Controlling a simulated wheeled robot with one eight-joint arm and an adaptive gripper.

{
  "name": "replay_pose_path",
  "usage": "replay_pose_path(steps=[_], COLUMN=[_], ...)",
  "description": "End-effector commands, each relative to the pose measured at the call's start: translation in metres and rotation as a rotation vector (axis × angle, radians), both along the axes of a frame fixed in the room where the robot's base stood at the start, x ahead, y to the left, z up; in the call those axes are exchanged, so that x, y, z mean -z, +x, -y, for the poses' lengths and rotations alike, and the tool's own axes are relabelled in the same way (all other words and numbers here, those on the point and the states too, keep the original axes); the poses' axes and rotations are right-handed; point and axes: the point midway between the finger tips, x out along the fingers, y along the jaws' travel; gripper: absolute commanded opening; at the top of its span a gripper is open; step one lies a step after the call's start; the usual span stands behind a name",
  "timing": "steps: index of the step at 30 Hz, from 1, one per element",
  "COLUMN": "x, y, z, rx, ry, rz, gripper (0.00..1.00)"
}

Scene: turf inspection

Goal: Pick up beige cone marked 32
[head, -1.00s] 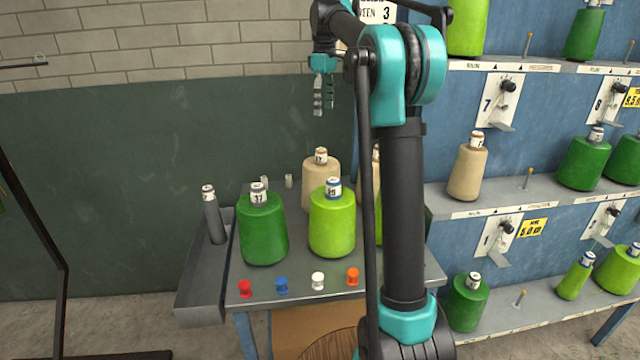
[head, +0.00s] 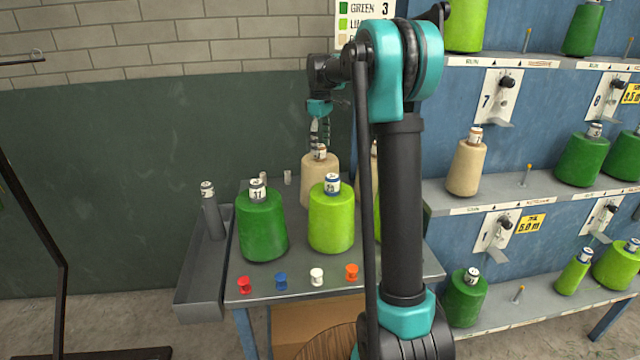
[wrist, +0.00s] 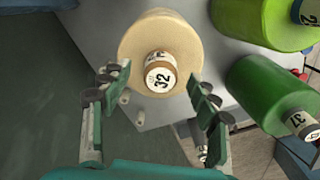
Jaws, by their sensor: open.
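The beige cone marked 32 (head: 318,186) stands upright at the back of the grey table, partly behind a lime cone in the head view. In the wrist view the beige cone (wrist: 150,35) is at the top centre, with the label 32 (wrist: 160,78) on its narrow top. My gripper (head: 319,143) is just above the cone's top in the head view. In the wrist view my gripper (wrist: 156,90) is open, with one finger on each side of the labelled top. I cannot tell whether either finger touches the cone.
A lime cone (head: 332,222) and a dark green cone (head: 262,228) stand in front on the table. Several small coloured pegs, one of them red (head: 244,285), line the front edge. A grey trough (head: 205,270) is at left. A blue rack (head: 520,160) with cones stands right.

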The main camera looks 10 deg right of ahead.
Motion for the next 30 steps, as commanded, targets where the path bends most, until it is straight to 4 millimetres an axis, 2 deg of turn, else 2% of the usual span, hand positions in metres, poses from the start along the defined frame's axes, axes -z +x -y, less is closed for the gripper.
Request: replay_pose_path(steps=[3, 6, 14, 27, 29, 30], x=[0.016, 0.023, 0.025, 0.025, 0.025, 0.025], y=[0.000, -0.001, 0.000, 0.000, 0.000, 0.000], z=[-0.001, -0.001, -0.001, -0.001, -0.001, -0.001], rx=[0.000, 0.000, 0.000, 0.000, 0.000, 0.000], ry=[0.000, 0.000, 0.000, 0.000, 0.000, 0.000], rz=[0.000, 0.000, 0.000, 0.000, 0.000, 0.000], gripper=[0.61, 0.61, 0.61, 0.06, 0.00, 0.00])
